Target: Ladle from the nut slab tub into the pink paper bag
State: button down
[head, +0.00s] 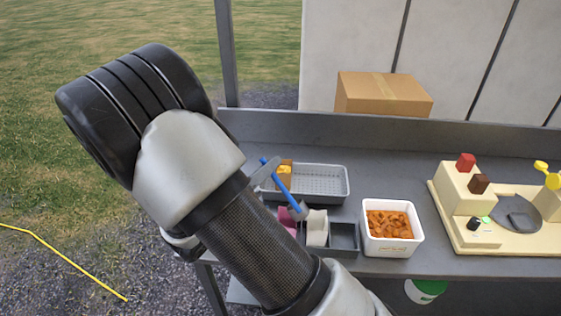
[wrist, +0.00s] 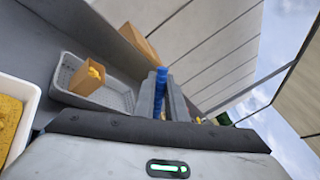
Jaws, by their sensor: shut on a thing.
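My gripper (head: 266,174) is shut on the blue handle of a ladle (head: 282,182), held tilted above the counter. In the wrist view the blue handle (wrist: 161,80) stands between the fingers (wrist: 162,103). The ladle's grey lower end is by the bag holder, and its load cannot be made out. The pink paper bag (head: 287,220) stands in a grey holder, partly hidden by my arm and the ladle. A white tub (head: 367,240) of orange-brown pieces stands right of it. The wrist view shows a white tub (wrist: 32,106) with yellow-brown contents; I cannot tell which is the nut slab tub.
A white bag (head: 317,229) stands beside the pink one in the holder (head: 344,238). Behind, a grey tray (head: 322,182) holds a filled brown bag (head: 284,174). A cream scale-like machine (head: 470,238) stands right. A cardboard box (head: 383,93) is behind the counter's back ledge.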

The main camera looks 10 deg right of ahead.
jog(key=w+a+f+n+p, duration=0.1)
jog(key=w+a+f+n, duration=0.3)
jog(key=f+n, duration=0.3)
jog(key=shift+w+f+p, duration=0.3)
jog(key=shift+w+p, duration=0.05)
jog(key=shift+p, duration=0.05)
dwell(0.8)
